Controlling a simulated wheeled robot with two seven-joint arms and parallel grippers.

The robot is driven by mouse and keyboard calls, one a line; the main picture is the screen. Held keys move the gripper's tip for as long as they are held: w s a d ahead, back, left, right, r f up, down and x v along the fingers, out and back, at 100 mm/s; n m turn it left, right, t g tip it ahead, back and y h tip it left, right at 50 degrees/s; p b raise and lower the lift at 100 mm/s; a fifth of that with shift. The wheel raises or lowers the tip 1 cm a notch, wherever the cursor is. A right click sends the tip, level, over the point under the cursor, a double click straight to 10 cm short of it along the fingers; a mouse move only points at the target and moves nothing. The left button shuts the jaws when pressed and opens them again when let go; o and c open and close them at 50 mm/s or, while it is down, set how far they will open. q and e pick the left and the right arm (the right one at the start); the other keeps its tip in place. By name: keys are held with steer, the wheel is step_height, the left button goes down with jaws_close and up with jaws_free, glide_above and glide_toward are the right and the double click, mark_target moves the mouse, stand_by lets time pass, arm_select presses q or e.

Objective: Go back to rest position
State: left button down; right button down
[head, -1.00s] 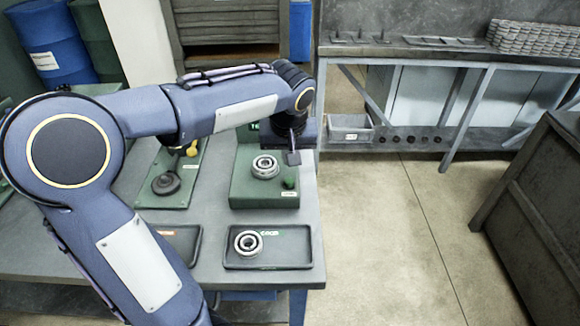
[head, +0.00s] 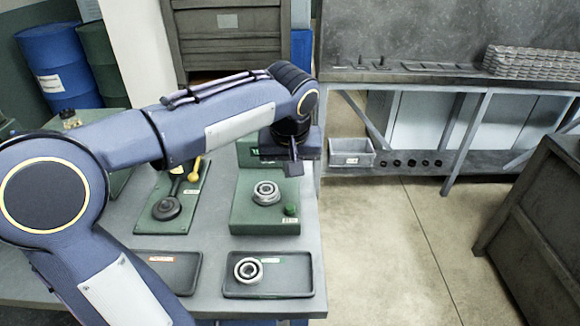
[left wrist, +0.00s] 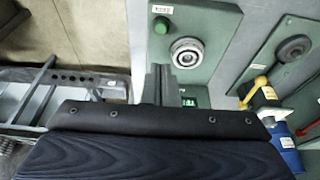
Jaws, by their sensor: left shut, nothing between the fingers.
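My left gripper (head: 294,168) is shut and empty, held above the workbench at the back right of the green grinder base. In the left wrist view its shut fingers (left wrist: 160,84) show beside the green base. A metal ring (head: 266,193) sits on the green base (head: 262,218); the ring also shows in the left wrist view (left wrist: 185,54). A second ring (head: 248,270) lies in the right-hand black tray (head: 290,275). My right gripper is not in view.
A green plate (head: 178,220) with a dark disc and yellow-knobbed lever stands left of the base. An empty black tray (head: 180,272) lies in front of it. A steel bench (head: 430,75) and grey bin (head: 352,152) are at the back right. The floor between is clear.

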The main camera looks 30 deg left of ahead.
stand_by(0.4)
arm_select(q)
steer(key=s+d+f+m+t+h, duration=0.1)
steer(key=s+d+f+m+h, duration=0.1)
steer(key=s, duration=0.8)
steer(key=s+d+f+m+t+h, duration=0.1)
steer(key=s+d+f, duration=0.4)
steer(key=s, duration=0.5)
step_height(320, 180, down, 2)
steer(key=shift+f+m+t+h, duration=0.25)
steer(key=shift+m+h, duration=0.55)
steer(key=shift+h, duration=0.4)
stand_by(4.3)
